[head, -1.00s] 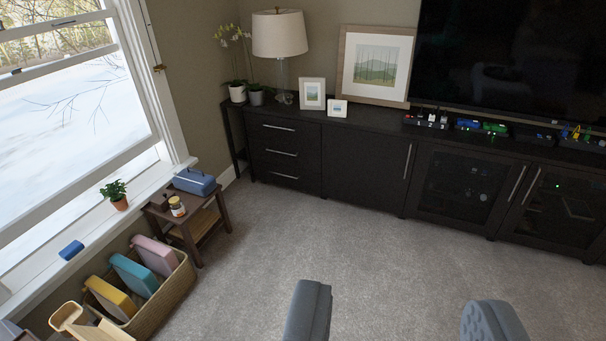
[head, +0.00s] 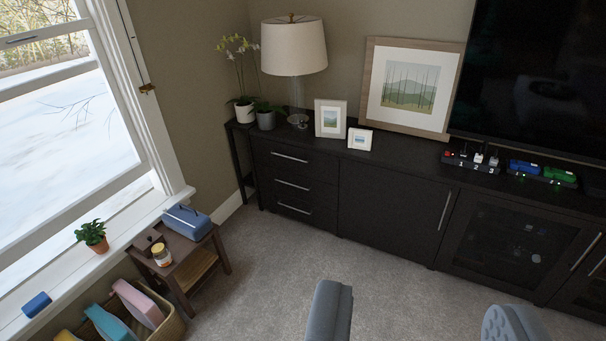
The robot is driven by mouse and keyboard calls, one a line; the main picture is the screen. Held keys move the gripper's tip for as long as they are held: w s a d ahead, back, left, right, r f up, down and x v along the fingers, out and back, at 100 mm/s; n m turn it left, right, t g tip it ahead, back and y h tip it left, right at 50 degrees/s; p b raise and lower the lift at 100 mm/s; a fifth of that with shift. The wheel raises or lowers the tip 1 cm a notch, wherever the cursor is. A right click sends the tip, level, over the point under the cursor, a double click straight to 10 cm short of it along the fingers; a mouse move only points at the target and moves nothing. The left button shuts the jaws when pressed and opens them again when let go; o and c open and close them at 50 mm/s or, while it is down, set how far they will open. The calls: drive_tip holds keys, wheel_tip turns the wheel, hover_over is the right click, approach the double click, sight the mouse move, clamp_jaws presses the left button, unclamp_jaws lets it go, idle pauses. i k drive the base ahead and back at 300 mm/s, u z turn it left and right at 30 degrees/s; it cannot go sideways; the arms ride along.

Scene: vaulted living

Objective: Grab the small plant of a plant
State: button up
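A small green plant in an orange-brown pot (head: 93,236) stands upright on the white window sill at the left. My gripper (head: 418,318) shows at the bottom of the view, with two grey fingers set wide apart and nothing between them. It is open, over the carpet and well to the right of the small plant. A white orchid in a white pot (head: 244,112) and a leafy plant in a grey pot (head: 266,119) stand on the dark cabinet at the back.
A low wooden side table (head: 190,265) holds a blue box (head: 187,221) and a jar (head: 162,254) beside the sill. A basket (head: 172,328) of colourful items is below the sill. The dark cabinet (head: 385,200) lines the back wall. Grey carpet (head: 270,270) is clear between.

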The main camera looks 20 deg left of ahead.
sight(96, 240)
drive_tip(key=u, duration=0.15)
drive_tip(key=i, duration=1.35)
drive_tip(key=u, duration=0.75)
drive_tip(key=i, duration=1.2)
drive_tip(key=u, duration=1.35)
drive_tip(key=i, duration=1.2)
drive_tip(key=u, duration=0.6)
